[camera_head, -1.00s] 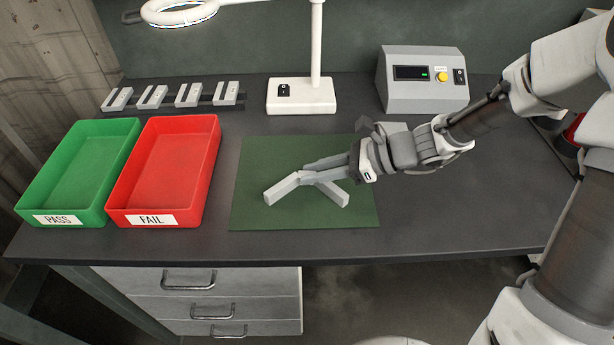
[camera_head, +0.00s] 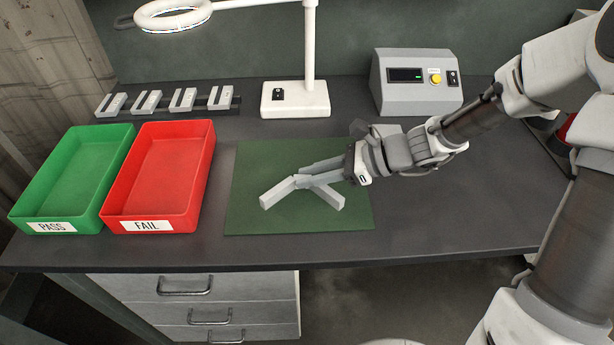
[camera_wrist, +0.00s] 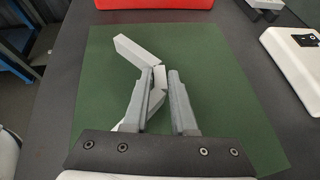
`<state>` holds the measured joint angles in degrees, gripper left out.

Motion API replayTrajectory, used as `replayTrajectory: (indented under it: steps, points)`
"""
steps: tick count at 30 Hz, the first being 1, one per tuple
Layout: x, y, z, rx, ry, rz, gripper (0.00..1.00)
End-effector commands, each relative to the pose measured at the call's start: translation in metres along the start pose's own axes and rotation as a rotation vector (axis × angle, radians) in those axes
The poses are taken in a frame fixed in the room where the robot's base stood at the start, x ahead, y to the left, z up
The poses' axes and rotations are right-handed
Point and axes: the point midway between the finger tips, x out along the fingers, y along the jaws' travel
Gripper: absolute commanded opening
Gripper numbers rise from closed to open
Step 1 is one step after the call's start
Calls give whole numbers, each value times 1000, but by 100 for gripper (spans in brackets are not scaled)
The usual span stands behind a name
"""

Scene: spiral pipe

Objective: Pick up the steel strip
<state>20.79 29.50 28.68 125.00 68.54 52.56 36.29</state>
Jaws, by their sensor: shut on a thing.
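The steel strip (camera_head: 278,192) is a pale grey flat bar with a bend, like a wide V. It is over the green mat (camera_head: 245,218), and its left arm points to the lower left in the head view. My gripper (camera_head: 302,170) reaches in from the right, with its fingers at the bend. In the wrist view the strip (camera_wrist: 143,52) shows between and beyond the fingertips of my gripper (camera_wrist: 160,76), and its other arm passes behind the left finger. The jaws are shut on the strip near its bend. I cannot tell whether it touches the mat.
A green PASS tray (camera_head: 22,208) and a red FAIL tray (camera_head: 193,190) stand left of the mat. Behind are several grey blocks on a rail (camera_head: 213,103), a white lamp base (camera_head: 305,106) and a grey control box (camera_head: 420,100). The bench right of the mat is clear.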

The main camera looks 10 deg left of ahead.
Motion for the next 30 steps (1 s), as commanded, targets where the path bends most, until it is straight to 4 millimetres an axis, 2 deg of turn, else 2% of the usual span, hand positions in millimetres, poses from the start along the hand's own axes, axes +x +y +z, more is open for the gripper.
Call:
replayTrajectory:
  steps: [5,12,25,30]
  points:
    - [-5,0,9,-2,1,-1,0]
    - [-22,-1,40,-4,0,-3,0]
    - [-91,57,54,0,1,-6,0]
    - [-110,75,58,1,0,-4,0]
